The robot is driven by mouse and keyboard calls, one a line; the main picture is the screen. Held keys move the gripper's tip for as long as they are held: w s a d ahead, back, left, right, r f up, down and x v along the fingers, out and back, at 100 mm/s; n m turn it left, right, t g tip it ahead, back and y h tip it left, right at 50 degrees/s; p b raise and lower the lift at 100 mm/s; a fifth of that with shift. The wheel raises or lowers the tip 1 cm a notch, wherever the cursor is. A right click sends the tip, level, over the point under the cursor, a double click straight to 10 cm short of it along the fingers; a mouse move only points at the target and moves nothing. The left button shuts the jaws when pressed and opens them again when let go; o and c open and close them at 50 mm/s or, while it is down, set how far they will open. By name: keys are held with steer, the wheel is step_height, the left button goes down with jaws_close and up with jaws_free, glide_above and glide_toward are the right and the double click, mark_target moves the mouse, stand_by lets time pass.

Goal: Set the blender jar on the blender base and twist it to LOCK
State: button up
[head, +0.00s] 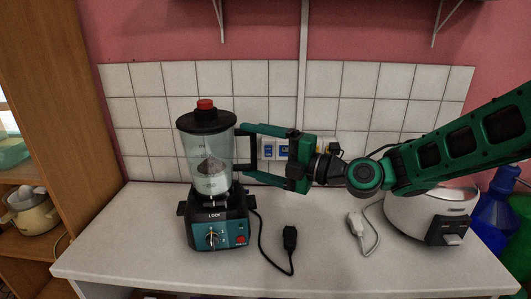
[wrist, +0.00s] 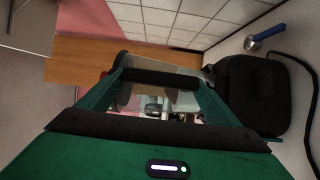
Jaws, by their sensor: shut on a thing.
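The blender jar (head: 195,150) is clear with a black lid and a red cap. It stands upright on the blender base (head: 217,232), its bottom at the base's top; I cannot tell whether it is locked. The base is black with a teal front, a dial, a red button and a LOCK label. My gripper (head: 245,152) reaches in from the right and is shut on the jar's black handle (head: 241,150). In the wrist view the handle (wrist: 160,78) lies across between my fingers, and the black base (wrist: 255,95) shows at the right.
A black plug (head: 290,238) on a cord lies right of the base. A white plug (head: 356,222) and a white rice cooker (head: 430,210) are further right. Wall sockets (head: 275,150) are behind my gripper. The front counter (head: 330,270) is clear.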

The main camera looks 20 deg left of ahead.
steer(key=shift+f, duration=0.1)
steer(key=o, duration=2)
steer(key=shift+d, duration=0.15)
